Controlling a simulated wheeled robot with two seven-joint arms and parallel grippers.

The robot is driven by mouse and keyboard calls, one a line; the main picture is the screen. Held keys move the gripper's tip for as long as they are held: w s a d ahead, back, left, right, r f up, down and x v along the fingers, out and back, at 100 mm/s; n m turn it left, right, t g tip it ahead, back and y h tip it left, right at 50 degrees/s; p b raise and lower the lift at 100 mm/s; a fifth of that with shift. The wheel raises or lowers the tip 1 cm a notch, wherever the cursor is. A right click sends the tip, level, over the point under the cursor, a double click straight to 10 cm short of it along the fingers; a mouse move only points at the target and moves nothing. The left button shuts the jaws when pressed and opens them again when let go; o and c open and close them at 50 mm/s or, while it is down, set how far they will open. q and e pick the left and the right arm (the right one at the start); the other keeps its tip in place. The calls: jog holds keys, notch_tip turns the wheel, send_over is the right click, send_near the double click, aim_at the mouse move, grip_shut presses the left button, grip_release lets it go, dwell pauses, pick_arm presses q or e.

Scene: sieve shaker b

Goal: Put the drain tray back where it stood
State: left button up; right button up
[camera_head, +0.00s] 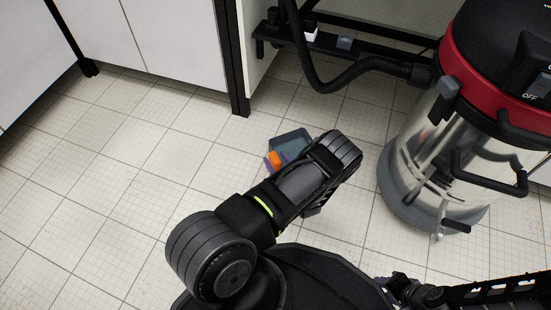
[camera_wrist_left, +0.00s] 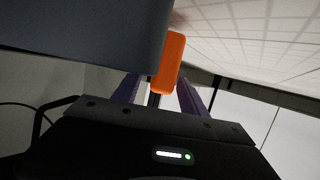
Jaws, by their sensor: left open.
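The drain tray (camera_head: 293,140) is a dark blue-grey tray with an orange grip (camera_head: 274,159). In the head view it shows low over the tiled floor, partly hidden behind my left wrist; I cannot tell whether it rests on the tiles. In the left wrist view the tray's dark side (camera_wrist_left: 90,35) fills the upper left, and the orange grip shows close up. My left gripper (camera_wrist_left: 157,90) is open, its purple fingers on either side of the grip's lower end. The fingers are apart; contact with the grip cannot be made out. My right gripper is not in view.
A red and black vacuum with a clear drum (camera_head: 415,150) stands right of my left wrist, its black hose (camera_head: 345,78) running left. A white cabinet (camera_head: 185,45) with a black leg (camera_head: 239,85) stands behind. The tiled floor (camera_head: 110,170) at left is clear.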

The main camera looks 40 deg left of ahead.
pick_arm(q)
jog(key=p+v, duration=0.4)
jog(key=v, duration=0.7)
jog(key=shift+s+d, duration=0.15)
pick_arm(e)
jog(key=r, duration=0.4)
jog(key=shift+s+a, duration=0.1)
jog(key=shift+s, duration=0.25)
pick_arm(q)
jog(key=shift+r, duration=0.1)
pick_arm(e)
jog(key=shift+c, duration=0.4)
